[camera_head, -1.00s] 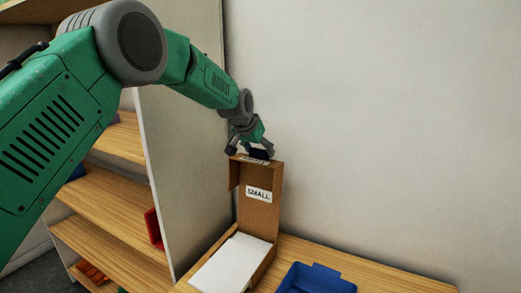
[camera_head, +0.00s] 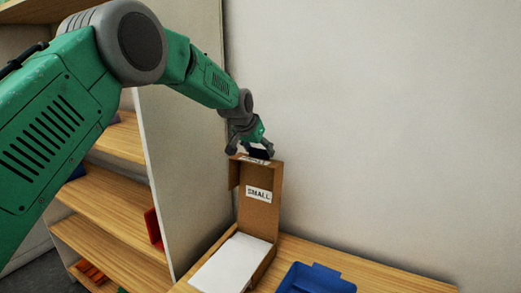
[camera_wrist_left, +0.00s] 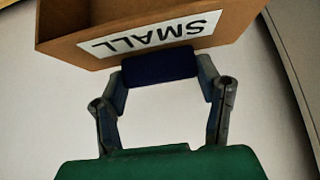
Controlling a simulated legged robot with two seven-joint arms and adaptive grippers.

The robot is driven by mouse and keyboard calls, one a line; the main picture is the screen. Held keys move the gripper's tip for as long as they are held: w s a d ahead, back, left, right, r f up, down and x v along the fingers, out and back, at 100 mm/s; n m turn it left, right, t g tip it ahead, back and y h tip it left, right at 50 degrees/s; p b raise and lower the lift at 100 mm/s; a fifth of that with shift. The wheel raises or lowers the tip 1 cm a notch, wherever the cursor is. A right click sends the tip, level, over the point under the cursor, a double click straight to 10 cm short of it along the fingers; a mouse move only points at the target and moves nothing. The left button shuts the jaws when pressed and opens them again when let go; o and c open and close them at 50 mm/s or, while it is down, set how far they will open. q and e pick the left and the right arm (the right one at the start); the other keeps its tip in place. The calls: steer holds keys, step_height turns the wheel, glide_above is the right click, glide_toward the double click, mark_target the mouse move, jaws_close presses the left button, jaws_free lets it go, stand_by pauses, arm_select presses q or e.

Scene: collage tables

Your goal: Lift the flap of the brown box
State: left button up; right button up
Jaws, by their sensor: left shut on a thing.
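The brown box (camera_head: 228,230) stands on the wooden table with its flap (camera_head: 262,212) upright, carrying a white "SMALL" label. A white block or stack (camera_head: 235,262) lies in the box. My left gripper (camera_head: 257,152) is at the top edge of the raised flap. In the left wrist view the gripper (camera_wrist_left: 162,80) is shut on a dark blue piece (camera_wrist_left: 160,67) that lies against the cardboard edge, just below a "SMALL" label (camera_wrist_left: 150,35). Whether this blue piece is fixed to the flap cannot be told. My right gripper is not in view.
A blue tray (camera_head: 315,279) sits on the table (camera_head: 375,274) to the right of the box. A shelf unit (camera_head: 185,180) with wooden boards and a red item (camera_head: 154,228) stands at the left. A bare wall is behind.

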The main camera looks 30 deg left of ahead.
arm_select(q)
steer(key=shift+s+a+f+g, duration=0.15)
steer(key=shift+s+f, duration=0.1)
steer(key=shift+f, duration=0.3)
steer(key=shift+s+d+f+g, duration=0.1)
steer(key=shift+s+f+g, duration=0.1)
steer(key=shift+f, duration=0.35)
steer(key=o, duration=1.7)
steer(key=shift+a, duration=0.1)
steer(key=shift+w+a+f, duration=0.15)
steer(key=shift+w, duration=0.1)
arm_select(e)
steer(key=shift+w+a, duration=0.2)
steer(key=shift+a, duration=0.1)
arm_select(q)
steer(key=shift+s, duration=0.1)
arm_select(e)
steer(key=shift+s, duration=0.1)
arm_select(q)
steer(key=shift+s+r, duration=0.1)
steer(key=shift+r, duration=0.3)
steer(key=v, duration=1.1)
steer(key=shift+r, duration=0.25)
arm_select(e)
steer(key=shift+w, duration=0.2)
